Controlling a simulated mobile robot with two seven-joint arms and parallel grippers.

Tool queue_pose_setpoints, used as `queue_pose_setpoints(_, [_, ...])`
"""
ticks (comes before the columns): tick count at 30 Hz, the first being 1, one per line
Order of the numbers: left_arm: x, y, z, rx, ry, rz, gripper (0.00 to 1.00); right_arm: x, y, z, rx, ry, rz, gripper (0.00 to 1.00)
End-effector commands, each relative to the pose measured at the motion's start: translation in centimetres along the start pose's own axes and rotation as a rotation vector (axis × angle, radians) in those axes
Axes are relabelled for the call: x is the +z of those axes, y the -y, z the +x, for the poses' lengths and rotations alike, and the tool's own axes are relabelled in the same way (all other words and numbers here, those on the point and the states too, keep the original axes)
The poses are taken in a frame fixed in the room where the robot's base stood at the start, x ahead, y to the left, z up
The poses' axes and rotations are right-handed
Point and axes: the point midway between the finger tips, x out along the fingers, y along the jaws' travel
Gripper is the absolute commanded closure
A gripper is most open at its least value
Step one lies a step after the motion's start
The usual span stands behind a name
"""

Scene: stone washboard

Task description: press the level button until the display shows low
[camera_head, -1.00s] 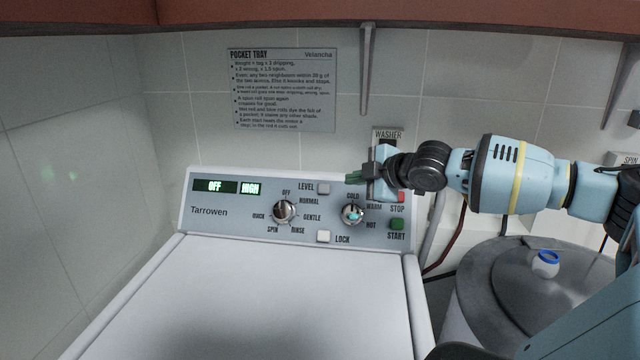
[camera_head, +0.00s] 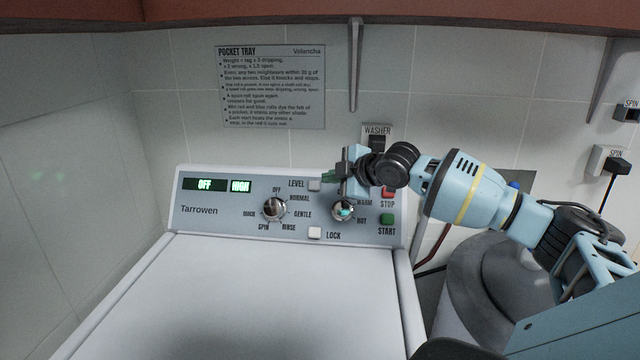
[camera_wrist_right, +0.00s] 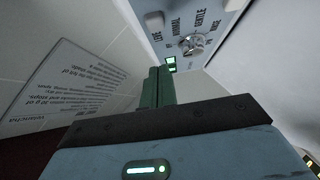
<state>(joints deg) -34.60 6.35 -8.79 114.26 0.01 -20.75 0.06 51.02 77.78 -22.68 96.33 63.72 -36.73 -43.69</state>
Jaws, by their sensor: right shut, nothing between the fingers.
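The display (camera_head: 217,185) reads OFF and HIGH in green. My right gripper (camera_head: 326,176) is shut and empty, its green fingertips just right of and slightly above the level button. A small gap seems to lie between them, but contact is hard to judge. In the right wrist view the shut fingers (camera_wrist_right: 157,88) point toward the panel. My left gripper is not in view.
The panel also holds a program dial (camera_head: 275,209), a temperature dial (camera_head: 343,210), a lock button (camera_head: 314,232), a red stop button (camera_head: 388,193) and a green start button (camera_head: 386,219). A grey drum (camera_head: 490,280) stands at the right. The washer's lid (camera_head: 240,295) is clear.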

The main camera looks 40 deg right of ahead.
Motion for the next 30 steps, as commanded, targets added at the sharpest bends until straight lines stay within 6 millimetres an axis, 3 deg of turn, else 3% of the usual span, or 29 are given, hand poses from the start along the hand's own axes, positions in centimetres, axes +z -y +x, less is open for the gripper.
queue_pose_setpoints(10, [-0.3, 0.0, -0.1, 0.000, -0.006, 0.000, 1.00, -0.2, -0.1, 5.0, 0.002, -0.003, 0.004, 1.00])
queue_pose_setpoints(15, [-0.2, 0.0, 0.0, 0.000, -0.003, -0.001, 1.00, 1.7, 0.0, 6.5, 0.000, 0.002, 0.002, 1.00])
queue_pose_setpoints(30, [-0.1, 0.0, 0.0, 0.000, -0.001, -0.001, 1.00, 2.9, 0.0, 7.6, 0.001, 0.000, -0.001, 1.00])
